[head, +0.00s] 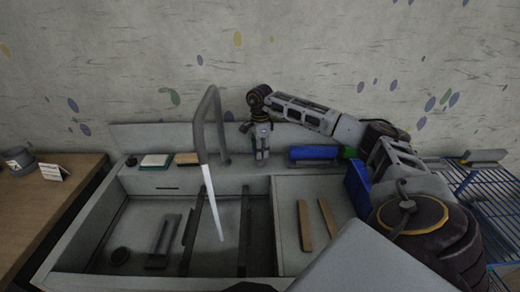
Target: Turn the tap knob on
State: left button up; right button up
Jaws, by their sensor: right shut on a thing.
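The grey tap (211,110) stands at the back of the sink (120,215), with its tall bent spout reaching forward over the basin. A white stream of water (211,203) runs from the spout down into the basin. My right gripper (262,162) points down at the back ledge, just right of the tap's base. It is shut on the tap knob, which is mostly hidden between the fingers. My left gripper is out of view.
A green-and-white sponge (156,161) and a brown block (187,158) lie on the ledge left of the tap. Blue items (314,152) sit right of my gripper. Two wooden-handled pieces (304,225) lie on the drainboard. A blue wire rack (485,190) stands far right.

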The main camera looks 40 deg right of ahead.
jog(key=o, duration=0.8)
jog(key=shift+o, duration=1)
jog(key=shift+r, duration=1)
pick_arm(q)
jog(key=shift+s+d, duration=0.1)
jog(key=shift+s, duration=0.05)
pick_arm(e)
notch_tip(320, 180, up, 10)
